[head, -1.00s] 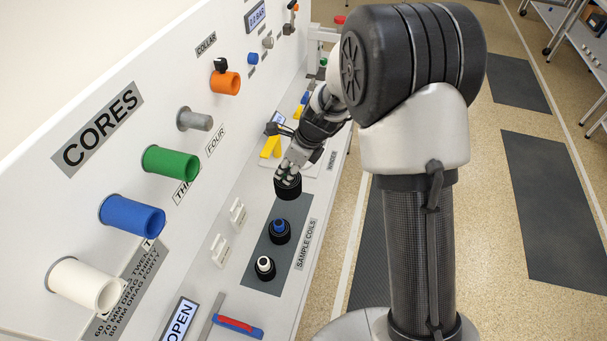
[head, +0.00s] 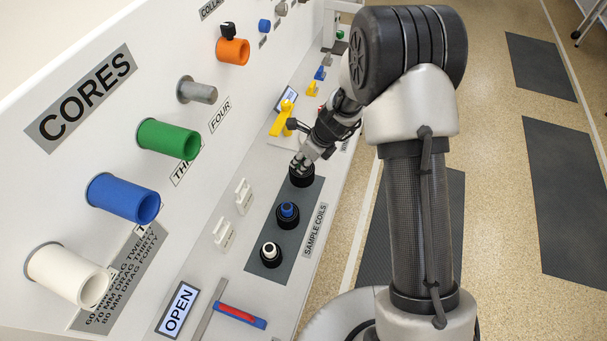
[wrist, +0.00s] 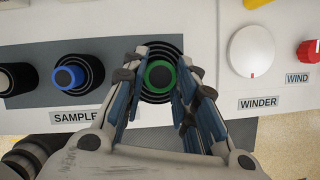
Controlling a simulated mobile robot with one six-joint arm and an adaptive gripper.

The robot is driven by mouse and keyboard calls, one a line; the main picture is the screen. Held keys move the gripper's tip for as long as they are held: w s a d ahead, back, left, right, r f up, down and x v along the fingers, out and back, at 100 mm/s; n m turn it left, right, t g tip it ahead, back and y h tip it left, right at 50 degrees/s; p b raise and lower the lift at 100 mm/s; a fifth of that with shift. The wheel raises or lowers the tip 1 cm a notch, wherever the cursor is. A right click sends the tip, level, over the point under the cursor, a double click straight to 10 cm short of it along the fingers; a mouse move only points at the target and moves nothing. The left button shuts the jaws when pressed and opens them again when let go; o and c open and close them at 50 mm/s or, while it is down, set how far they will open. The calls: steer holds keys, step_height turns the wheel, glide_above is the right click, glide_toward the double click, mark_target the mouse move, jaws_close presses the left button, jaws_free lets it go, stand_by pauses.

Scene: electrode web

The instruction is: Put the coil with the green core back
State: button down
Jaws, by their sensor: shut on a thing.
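The coil with the green core shows in the wrist view (wrist: 160,76) as a green ring inside black windings. In the head view its black side (head: 302,179) shows at the far end of the grey sample coils mat (head: 262,225), in line with the other coils. My gripper (head: 300,166) is over it from above, with its fingers (wrist: 160,62) on either side of the green core, shut on it. The coil looks upright and very low over or on the mat; I cannot tell whether its underside touches.
The coil with the blue core (head: 288,212) and the coil with the white core (head: 269,250) stand nearer on the mat. Coloured core tubes, such as the green one (head: 168,138), stick out from the panel at left. A winder knob (wrist: 255,50) is right of my gripper.

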mark_target(305, 180)
steer(key=shift+w+f+b, duration=0.1)
steer(key=shift+f+b, duration=0.95)
steer(key=shift+f, duration=1.5)
steer(key=shift+f, duration=0.15)
steer(key=c, duration=1.3)
jaws_free()
